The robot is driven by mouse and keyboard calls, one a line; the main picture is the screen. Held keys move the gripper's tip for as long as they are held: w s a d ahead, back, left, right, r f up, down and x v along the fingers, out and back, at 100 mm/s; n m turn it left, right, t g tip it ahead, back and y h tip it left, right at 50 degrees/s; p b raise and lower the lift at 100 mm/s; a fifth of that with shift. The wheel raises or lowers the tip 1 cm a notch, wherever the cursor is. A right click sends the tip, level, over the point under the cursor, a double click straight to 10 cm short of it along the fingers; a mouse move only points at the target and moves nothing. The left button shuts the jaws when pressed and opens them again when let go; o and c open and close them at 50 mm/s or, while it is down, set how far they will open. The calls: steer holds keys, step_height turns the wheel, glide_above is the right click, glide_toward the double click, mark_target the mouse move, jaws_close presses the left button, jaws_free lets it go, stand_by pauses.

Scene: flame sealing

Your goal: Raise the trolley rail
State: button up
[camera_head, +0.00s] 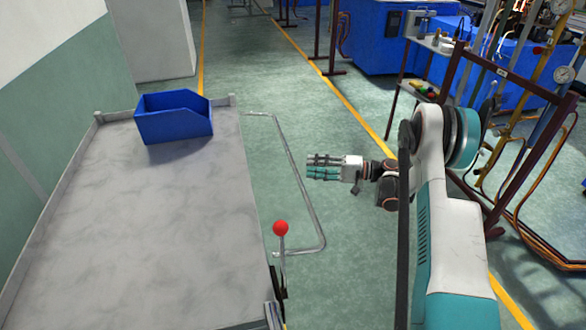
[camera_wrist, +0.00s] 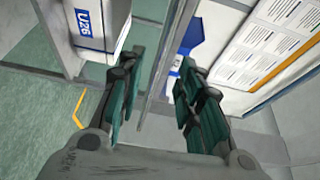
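The trolley (camera_head: 130,240) has a light grey top and fills the left of the head view. Its thin metal rail (camera_head: 301,185) is a U-shaped bar that sticks out from the trolley's right side. A lever with a red knob (camera_head: 281,228) stands at the trolley's near right edge. My gripper (camera_head: 309,166) points left beside the rail's long bar. The wrist view shows my gripper (camera_wrist: 160,65) with its fingers apart. A grey metal strip passes between or behind them there; I cannot tell whether it is the rail or touches a finger.
A blue bin (camera_head: 174,116) stands on the trolley's far end. A dark red frame with hoses (camera_head: 495,150) stands at the right, behind my arm. Blue machines (camera_head: 390,40) stand at the back. The green floor (camera_head: 245,60) beyond the rail is clear.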

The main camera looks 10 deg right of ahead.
mark_target(293, 163)
steer(key=b+x, duration=0.2)
steer(key=x, duration=0.5)
steer(key=shift+w+a, duration=0.15)
steer(key=shift+a, duration=0.1)
jaws_close()
